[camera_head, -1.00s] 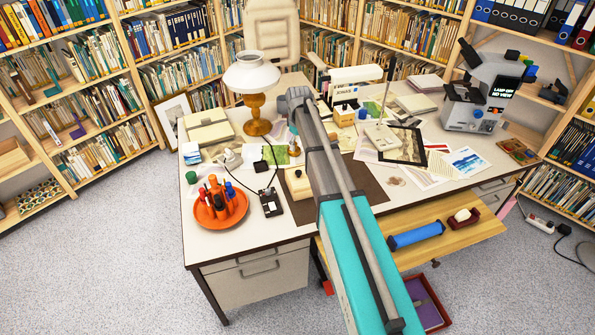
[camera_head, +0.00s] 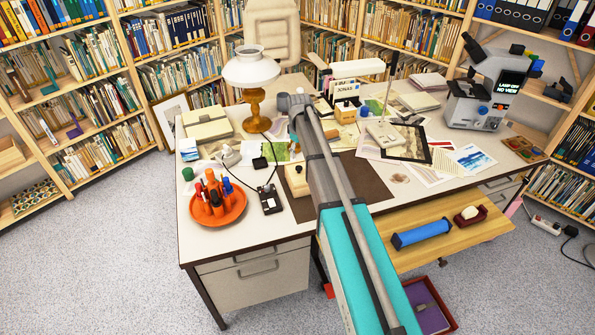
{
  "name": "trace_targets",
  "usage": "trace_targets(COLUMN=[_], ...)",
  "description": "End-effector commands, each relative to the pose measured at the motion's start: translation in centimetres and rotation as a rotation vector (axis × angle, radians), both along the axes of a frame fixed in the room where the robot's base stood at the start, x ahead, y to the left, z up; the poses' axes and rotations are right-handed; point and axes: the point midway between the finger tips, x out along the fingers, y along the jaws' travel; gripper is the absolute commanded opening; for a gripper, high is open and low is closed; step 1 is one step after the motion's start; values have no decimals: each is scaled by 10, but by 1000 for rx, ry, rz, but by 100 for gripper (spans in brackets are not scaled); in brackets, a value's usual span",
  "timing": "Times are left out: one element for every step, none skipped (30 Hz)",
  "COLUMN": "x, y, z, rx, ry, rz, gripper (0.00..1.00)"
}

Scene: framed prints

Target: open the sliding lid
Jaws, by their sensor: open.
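A small pale wooden box (camera_head: 297,181) with a dark spot on its top lies on the brown desk mat (camera_head: 365,180), just left of my arm. Another small wooden box (camera_head: 345,113) stands farther back, beside a card block. I cannot tell for sure which of these has the sliding lid, and no open lid is visible. My teal and grey arm reaches from the bottom edge over the middle of the desk. My gripper does not show; the arm may hide it. The arm also covers part of the mat.
An orange tray (camera_head: 219,208) with upright markers is at the front left. A lamp (camera_head: 251,75) stands behind it, and a microscope (camera_head: 485,95) stands at the right. Papers (camera_head: 465,160) cover the right side. A pulled-out wooden board (camera_head: 450,240) holds a blue roll (camera_head: 420,234).

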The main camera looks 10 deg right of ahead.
Motion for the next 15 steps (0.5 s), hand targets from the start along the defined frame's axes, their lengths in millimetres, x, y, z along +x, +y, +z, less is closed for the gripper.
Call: trace_targets(x=[0,0,0,0,0,0,0,0,0,0,0,0,0,0,0], y=[0,0,0,0,0,0,0,0,0,-1,-1,-1,-1,-1,-1], z=[-8,-10,-14,-16,-18,-21,-23,-26,-29,-31,-33,-36,-39,-41,-44], rx=[0,0,0,0,0,0,0,0,0,0,0,0,0,0,0], ry=[0,0,0,0,0,0,0,0,0,0,0,0,0,0,0], rz=[0,0,0,0,0,0,-1,0,-1,-1,-1,-1,-1,-1,-1], gripper=[73,73,73,73,73,73,73,73,73,73,73,73,73,73,73])
